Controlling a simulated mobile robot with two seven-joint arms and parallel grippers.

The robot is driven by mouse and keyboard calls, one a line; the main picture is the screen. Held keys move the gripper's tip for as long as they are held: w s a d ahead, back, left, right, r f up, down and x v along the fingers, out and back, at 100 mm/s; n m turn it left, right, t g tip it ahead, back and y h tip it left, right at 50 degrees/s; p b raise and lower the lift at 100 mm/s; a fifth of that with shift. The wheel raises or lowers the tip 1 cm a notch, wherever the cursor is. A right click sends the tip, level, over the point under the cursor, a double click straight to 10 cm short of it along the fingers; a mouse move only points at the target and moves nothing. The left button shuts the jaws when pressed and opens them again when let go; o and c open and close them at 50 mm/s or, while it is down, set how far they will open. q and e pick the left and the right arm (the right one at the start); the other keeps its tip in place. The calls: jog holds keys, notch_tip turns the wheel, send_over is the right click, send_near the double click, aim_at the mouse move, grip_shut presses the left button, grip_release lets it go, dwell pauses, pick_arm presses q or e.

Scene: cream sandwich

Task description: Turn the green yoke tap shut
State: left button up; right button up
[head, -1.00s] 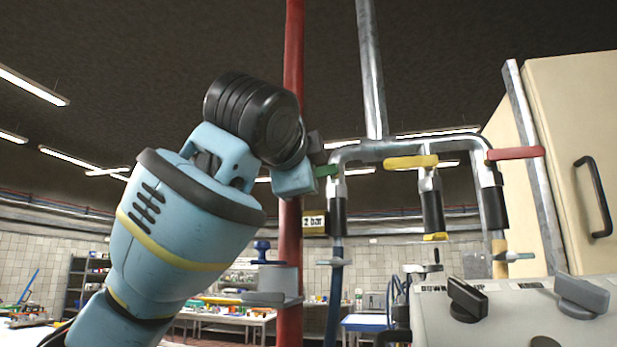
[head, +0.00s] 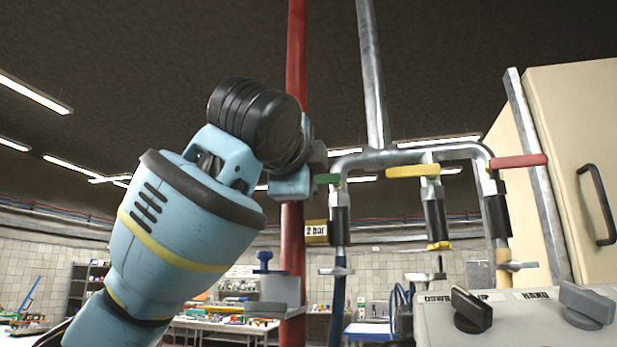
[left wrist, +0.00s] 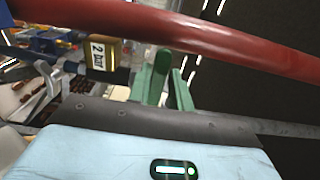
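The green yoke tap (head: 327,179) sits on the leftmost branch of the metal pipework, above a black sleeve. In the head view only a short green piece shows beside my left gripper (head: 312,170), which hides the rest. My right gripper is not in view.
A red vertical pipe (head: 296,120) runs close by my left gripper. A yellow tap (head: 413,171) and a red tap (head: 517,161) sit to the right. A "2 bar" sign (head: 316,232) is below the green tap. A panel with knobs (head: 520,318) stands lower right.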

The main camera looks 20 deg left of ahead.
pick_arm(q)
jog(key=o, duration=0.3)
jog(key=s, duration=0.7)
jog(key=shift+s, duration=0.4)
dwell(0.4)
